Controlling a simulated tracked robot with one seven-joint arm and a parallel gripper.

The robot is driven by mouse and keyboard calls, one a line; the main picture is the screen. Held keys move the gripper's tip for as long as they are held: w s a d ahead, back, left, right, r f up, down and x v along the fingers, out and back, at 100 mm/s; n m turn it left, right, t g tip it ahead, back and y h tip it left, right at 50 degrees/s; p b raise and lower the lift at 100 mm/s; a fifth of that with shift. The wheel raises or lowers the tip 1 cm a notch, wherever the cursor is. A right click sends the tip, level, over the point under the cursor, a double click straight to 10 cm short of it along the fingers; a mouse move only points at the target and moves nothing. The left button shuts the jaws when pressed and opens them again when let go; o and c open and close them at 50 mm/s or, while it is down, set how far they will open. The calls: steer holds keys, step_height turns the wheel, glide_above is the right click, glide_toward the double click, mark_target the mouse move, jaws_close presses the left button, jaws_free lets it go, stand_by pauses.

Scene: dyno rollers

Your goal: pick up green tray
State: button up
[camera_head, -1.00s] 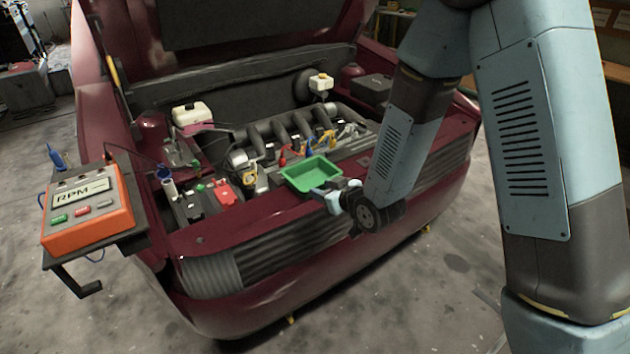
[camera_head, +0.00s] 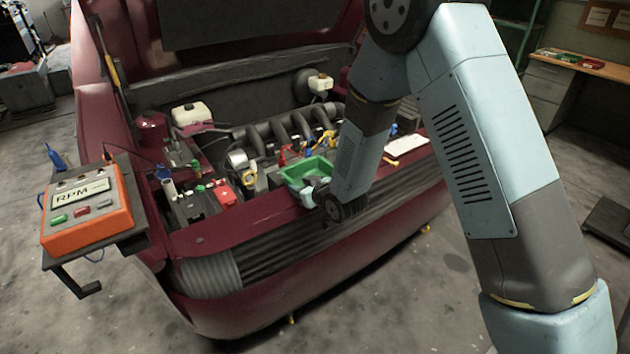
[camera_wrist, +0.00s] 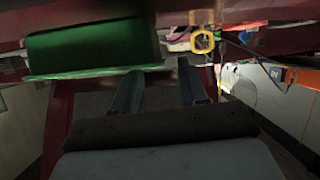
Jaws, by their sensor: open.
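The green tray (camera_head: 296,177) is a shallow rectangular box on the front edge of the red car's open engine bay.
The car's front panel (camera_head: 250,224) runs below the tray. A battery with a red cap (camera_head: 224,194) stands to the left, and yellow, red and blue clips lie behind. An orange RPM box (camera_head: 88,213) is on a bracket at far left. The floor in front is clear.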

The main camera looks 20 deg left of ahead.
steer(key=shift+x, duration=1.75)
steer(key=shift+s+f, duration=0.1)
steer(key=shift+c, duration=0.3)
jaws_close()
